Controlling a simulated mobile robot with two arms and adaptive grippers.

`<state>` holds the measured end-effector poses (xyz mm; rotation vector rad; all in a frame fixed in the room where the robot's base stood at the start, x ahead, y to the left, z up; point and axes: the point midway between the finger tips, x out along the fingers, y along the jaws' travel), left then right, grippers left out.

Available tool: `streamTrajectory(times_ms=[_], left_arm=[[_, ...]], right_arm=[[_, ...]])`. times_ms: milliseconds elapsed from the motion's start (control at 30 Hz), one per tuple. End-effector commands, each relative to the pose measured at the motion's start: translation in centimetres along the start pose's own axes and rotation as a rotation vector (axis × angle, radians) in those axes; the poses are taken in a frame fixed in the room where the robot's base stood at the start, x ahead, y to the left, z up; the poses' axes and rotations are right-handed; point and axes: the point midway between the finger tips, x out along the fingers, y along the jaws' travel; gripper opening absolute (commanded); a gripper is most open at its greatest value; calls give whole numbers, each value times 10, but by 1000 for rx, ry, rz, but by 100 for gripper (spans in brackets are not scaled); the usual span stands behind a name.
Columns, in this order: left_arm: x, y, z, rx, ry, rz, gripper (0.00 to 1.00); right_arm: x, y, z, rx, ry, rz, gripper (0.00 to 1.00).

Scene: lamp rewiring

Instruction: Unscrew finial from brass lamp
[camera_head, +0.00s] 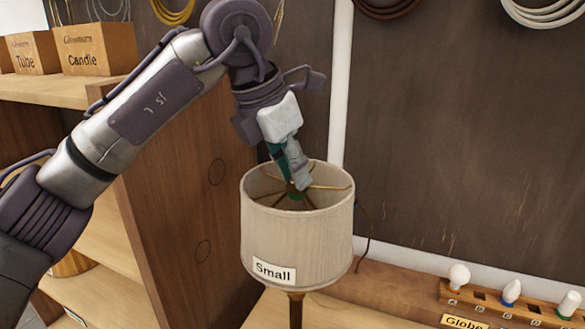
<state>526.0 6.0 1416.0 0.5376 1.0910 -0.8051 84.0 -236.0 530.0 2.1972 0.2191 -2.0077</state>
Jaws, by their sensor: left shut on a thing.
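A lamp with a cream fabric shade (297,239) labelled "Small" stands upright in the middle of the view. Its brass stem (296,309) shows below the shade. Brass spokes (326,187) run from the shade's rim to the centre of its open top. My left gripper (295,186) points down into the open top at the hub of the spokes. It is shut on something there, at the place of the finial. The finial itself is hidden by the fingers. My right gripper is out of view.
A wooden rack (490,303) with several bulbs stands at the lower right, with a "Globe" label. A wooden shelf unit (190,225) is close on the left, with "Tube" and "Candle" boxes (97,48) on top. Coiled cords hang on the back wall.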

Motion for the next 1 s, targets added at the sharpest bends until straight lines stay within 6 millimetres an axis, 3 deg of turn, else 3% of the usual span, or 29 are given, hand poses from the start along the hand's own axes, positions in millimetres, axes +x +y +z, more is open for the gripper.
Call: streamTrajectory(times_ms=[167, 533, 900, 1000], left_arm=[[4, -2, -1, -90, -1, 42, 0], [2, -6, 2, -606, -2, 254, 0], [1, -6, 2, -656, 0, 272, 0], [2, -8, 3, -740, -1, 309, 0]], right_arm=[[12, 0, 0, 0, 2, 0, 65], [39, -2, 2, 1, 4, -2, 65], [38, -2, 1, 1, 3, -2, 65], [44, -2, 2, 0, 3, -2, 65]])
